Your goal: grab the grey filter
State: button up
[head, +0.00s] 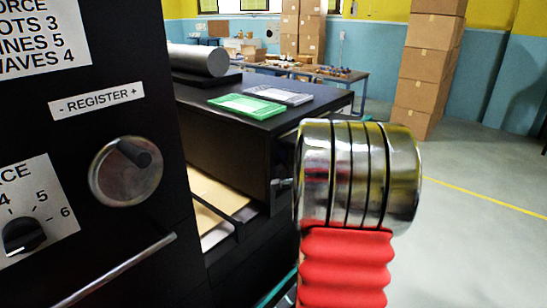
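A flat grey panel with a pale frame (280,94), which looks like the grey filter, lies on the black machine top (310,100). It is right beside a similar green panel (246,105), on its right and slightly farther back. No gripper fingers show in this view. A large ribbed chrome cylinder on a red bellows, which looks like part of my arm, stands in the right foreground in front of the machine's near corner. The grey panel is not covered by it.
A grey roll (198,59) lies behind the panels at left. A black control panel with a register knob (126,171) fills the left foreground. Brown sheets (212,195) lie in a lower bay. Stacked boxes (428,70) stand behind; floor at right is clear.

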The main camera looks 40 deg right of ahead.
aim_at(277, 143)
jog(key=shift+x, duration=1.9)
jog(key=shift+r, duration=0.1)
jog(key=shift+c, duration=0.4)
grip_shut()
